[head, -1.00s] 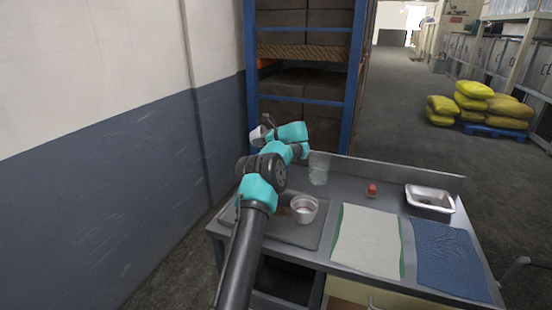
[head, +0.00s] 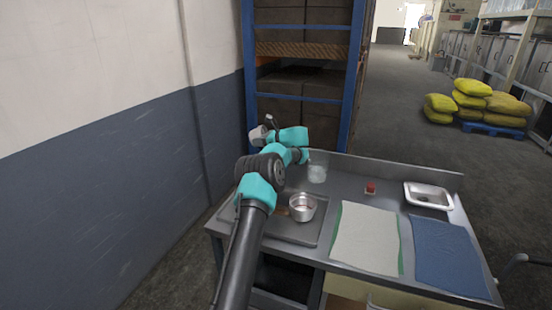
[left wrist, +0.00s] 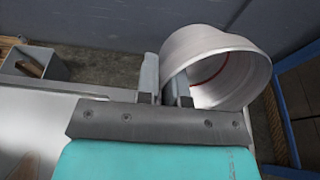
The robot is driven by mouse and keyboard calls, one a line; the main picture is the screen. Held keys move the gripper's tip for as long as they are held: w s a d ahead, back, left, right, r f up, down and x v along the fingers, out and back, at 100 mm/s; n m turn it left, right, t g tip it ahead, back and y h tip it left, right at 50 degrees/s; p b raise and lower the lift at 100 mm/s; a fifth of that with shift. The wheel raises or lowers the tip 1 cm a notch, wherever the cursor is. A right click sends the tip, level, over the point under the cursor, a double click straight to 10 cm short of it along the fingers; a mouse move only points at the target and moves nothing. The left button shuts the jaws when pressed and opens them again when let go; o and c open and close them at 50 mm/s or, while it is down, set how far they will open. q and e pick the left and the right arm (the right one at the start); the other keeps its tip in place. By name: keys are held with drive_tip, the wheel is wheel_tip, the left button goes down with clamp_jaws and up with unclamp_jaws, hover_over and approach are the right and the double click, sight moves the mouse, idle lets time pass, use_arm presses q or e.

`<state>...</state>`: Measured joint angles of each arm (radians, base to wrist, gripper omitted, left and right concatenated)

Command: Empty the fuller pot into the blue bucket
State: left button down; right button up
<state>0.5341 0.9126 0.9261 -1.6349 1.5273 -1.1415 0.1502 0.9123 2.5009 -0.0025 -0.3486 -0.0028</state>
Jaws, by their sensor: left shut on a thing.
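A round metal pot (head: 258,133) is held out beyond the far left of the bench, in the grip of my left gripper (head: 270,126). In the left wrist view this pot (left wrist: 205,50) is tipped on its side. A red line shows on its inner wall, and I see no contents in the part of the inside that shows. The left fingers (left wrist: 163,82) are shut on its wall. A second metal pot (head: 302,208) stands upright on the bench; its contents are too small to make out. I cannot pick out a blue bucket. My right gripper is out of view.
The second pot stands on a grey tray (head: 313,234). A clear container (head: 317,173), a red object (head: 370,188), a metal pan (head: 429,196), a white cloth (head: 367,240) and a blue cloth (head: 448,258) lie to its right or behind. Blue-framed shelving (head: 351,80) stands close behind the bench.

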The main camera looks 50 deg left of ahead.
use_arm(q)
drive_tip(key=shift+f, duration=0.1)
drive_tip(key=shift+w+d+r+g+y+p, duration=0.2)
drive_tip(key=shift+w+d+g+y+p, duration=0.25)
drive_tip(key=shift+d+y+p, duration=0.2)
idle(0.3)
drive_tip(key=shift+w+d, duration=0.15)
drive_tip(key=shift+d, duration=0.05)
drive_tip(key=shift+d+r+y, duration=0.1)
drive_tip(key=shift+r+y, duration=0.1)
drive_tip(key=shift+y, duration=0.15)
drive_tip(key=shift+w+d+r+g+y, duration=0.25)
drive_tip(key=shift+r+g+y, duration=0.15)
drive_tip(key=shift+r, duration=0.15)
drive_tip(key=shift+r+p, duration=0.15)
drive_tip(key=shift+p, duration=0.15)
